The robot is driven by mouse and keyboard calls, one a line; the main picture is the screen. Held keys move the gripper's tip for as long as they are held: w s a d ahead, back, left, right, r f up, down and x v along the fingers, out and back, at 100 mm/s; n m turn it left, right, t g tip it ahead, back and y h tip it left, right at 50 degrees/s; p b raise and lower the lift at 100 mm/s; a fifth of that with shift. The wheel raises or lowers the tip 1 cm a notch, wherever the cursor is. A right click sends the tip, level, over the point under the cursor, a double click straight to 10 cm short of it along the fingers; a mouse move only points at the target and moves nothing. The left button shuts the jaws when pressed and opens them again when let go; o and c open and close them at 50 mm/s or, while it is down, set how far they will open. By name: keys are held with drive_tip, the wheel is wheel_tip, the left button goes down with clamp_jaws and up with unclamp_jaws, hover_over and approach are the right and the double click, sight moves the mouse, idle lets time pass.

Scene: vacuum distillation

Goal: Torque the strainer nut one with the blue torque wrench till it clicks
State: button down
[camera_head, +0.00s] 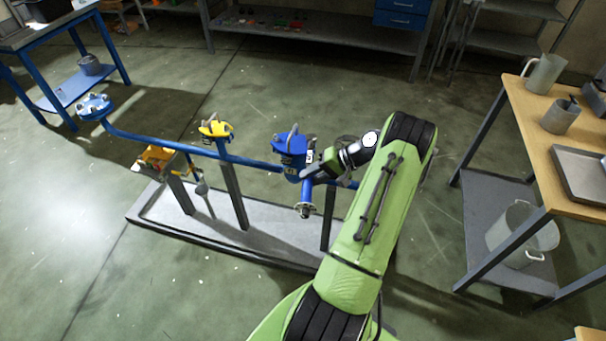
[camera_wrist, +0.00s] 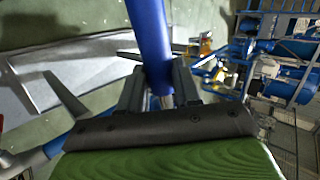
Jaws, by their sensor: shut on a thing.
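In the wrist view my gripper (camera_wrist: 158,92) is shut on a blue bar, which looks like the handle of the blue torque wrench (camera_wrist: 148,35). The bar rises from between the dark fingers to the top edge. In the head view my gripper (camera_head: 312,172) is beside the blue strainer (camera_head: 291,152) on the pipe, at its right. The strainer has a blue lid with a grey part standing up on it. The strainer nuts are too small to tell apart, and I cannot see whether the wrench head is on one.
A blue pipe (camera_head: 250,159) runs on grey posts over a grey plinth (camera_head: 158,211), with a yellow-topped valve (camera_head: 216,130) and a blue flanged part (camera_head: 94,106) to the left. A wooden-topped bench (camera_head: 530,105) stands at right. Open floor lies at left.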

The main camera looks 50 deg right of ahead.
drive_tip(key=s+d+n+g+y, duration=0.1)
drive_tip(key=s+d+n+y+p, duration=0.1)
drive_tip(key=s+d+n, duration=0.1)
drive_tip(key=shift+d+g+p, duration=0.2)
drive_tip(key=shift+g+p, duration=0.1)
drive_tip(key=shift+g, duration=0.1)
drive_tip(key=shift+a, duration=0.1)
drive_tip(key=shift+w+a+m+t+h, duration=0.7)
drive_tip(key=shift+w+a+m, duration=0.3)
drive_tip(key=shift+a, duration=0.1)
drive_tip(key=shift+w+a+r+m+t+h+p, duration=0.1)
drive_tip(key=shift+w+a+m+t+h+p, duration=0.4)
drive_tip(key=shift+w+a+m, duration=0.6)
drive_tip(key=shift+w+d, duration=0.1)
drive_tip(key=shift+d, duration=0.05)
